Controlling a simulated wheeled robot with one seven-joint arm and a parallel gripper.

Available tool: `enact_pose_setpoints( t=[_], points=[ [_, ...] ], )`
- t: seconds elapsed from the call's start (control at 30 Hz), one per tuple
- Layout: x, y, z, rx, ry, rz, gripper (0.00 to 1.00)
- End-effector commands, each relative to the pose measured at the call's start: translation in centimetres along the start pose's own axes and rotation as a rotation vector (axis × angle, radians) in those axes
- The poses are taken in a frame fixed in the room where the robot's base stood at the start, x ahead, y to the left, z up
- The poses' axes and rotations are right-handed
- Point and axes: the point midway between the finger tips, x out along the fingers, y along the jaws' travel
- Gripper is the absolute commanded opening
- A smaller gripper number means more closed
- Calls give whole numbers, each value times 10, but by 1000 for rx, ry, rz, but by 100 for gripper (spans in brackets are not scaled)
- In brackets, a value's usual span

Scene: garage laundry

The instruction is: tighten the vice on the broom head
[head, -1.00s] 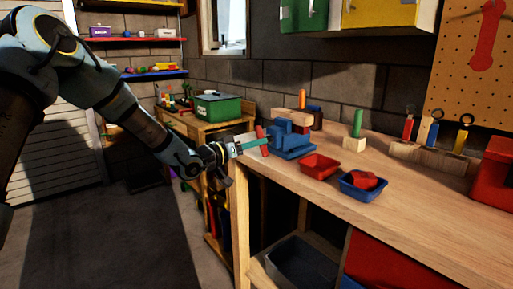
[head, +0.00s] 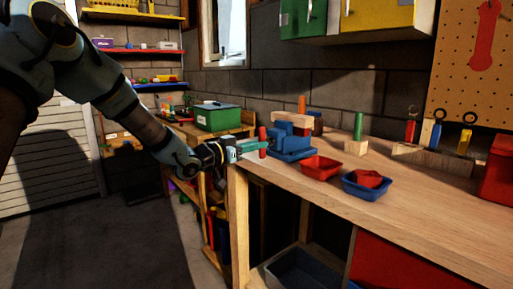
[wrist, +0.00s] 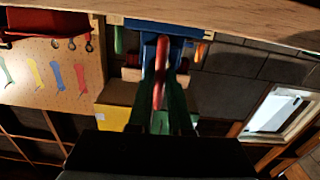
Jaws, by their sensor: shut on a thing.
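The blue vice (head: 290,148) stands at the near left end of the workbench. A wooden block with an upright orange peg, seemingly the broom head (head: 293,119), sits at the top of the vice; whether the jaws touch it is unclear. The vice's red handle (head: 262,143) stands about upright on its left side. My gripper (head: 256,148) reaches in from the left, its green fingers shut on the handle. In the wrist view the red handle (wrist: 160,70) lies between the fingers (wrist: 161,100), with the blue vice (wrist: 150,27) behind it.
A red tray (head: 321,168) and a blue tray (head: 359,190) holding a red piece stand right of the vice. A green peg on a wooden block (head: 355,146) is behind them. The workbench's (head: 430,215) front right surface is clear. A green box (head: 217,117) sits beyond.

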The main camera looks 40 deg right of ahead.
Motion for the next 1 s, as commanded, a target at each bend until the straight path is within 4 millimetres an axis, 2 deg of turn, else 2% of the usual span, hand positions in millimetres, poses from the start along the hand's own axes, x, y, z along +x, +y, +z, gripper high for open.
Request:
enact_pose_setpoints(
  t=[0.23,0.27,0.5,0.8,0.87,1.0],
  points=[
    [-2,-2,2,-1,-5,-3,0],
    [-2,-2,2,-2,-5,-3,21],
    [-1,-1,1,-2,-3,-2,48],
    [-3,-1,1,-1,-1,-1,48],
    [-8,-1,1,-1,-2,-2,48],
    [-31,-1,2,-1,-3,-3,48]
  ],
)
